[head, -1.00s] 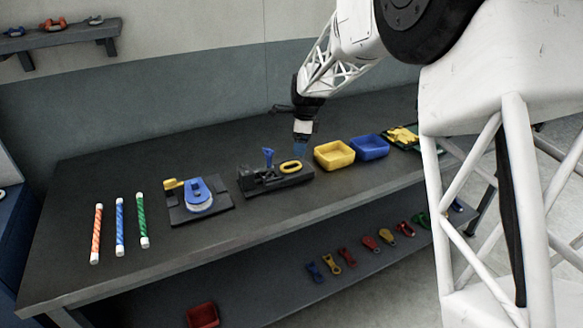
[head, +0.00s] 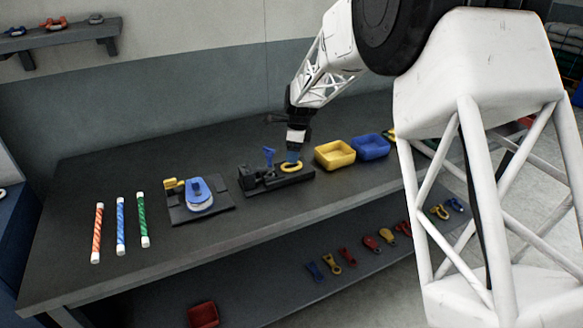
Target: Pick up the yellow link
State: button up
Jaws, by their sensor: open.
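The yellow link (head: 291,167) is an oval ring lying on the right part of a black fixture (head: 280,184) on the dark workbench. My gripper is open and holds nothing that I can see.
A yellow bin (head: 334,155) and a blue bin (head: 370,147) stand to the right. A blue device on a black plate (head: 202,211) and striped rods (head: 120,224) lie left.

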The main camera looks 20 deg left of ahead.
aim_at(291, 168)
jog(key=shift+f, duration=0.1)
jog(key=shift+a+f, duration=0.15)
jog(key=shift+f, duration=1.1)
jog(key=shift+a+f, duration=0.15)
jog(key=shift+f, duration=1.1)
jog(key=c, duration=0.9)
jog(key=shift+r, duration=0.1)
jog(key=shift+r, duration=1.4)
jog(key=shift+s+r, duration=0.15)
jog(key=shift+r, duration=0.25)
jog(key=s+d, duration=0.2)
jog(key=s, duration=0.2)
jog(key=s+d, duration=0.3)
jog(key=s, duration=0.2)
jog(key=s+d+r, duration=0.1)
jog(key=s+d, duration=0.2)
jog(key=s, duration=0.1)
jog(key=shift+s+r, duration=0.1)
jog(key=shift+s, duration=0.15)
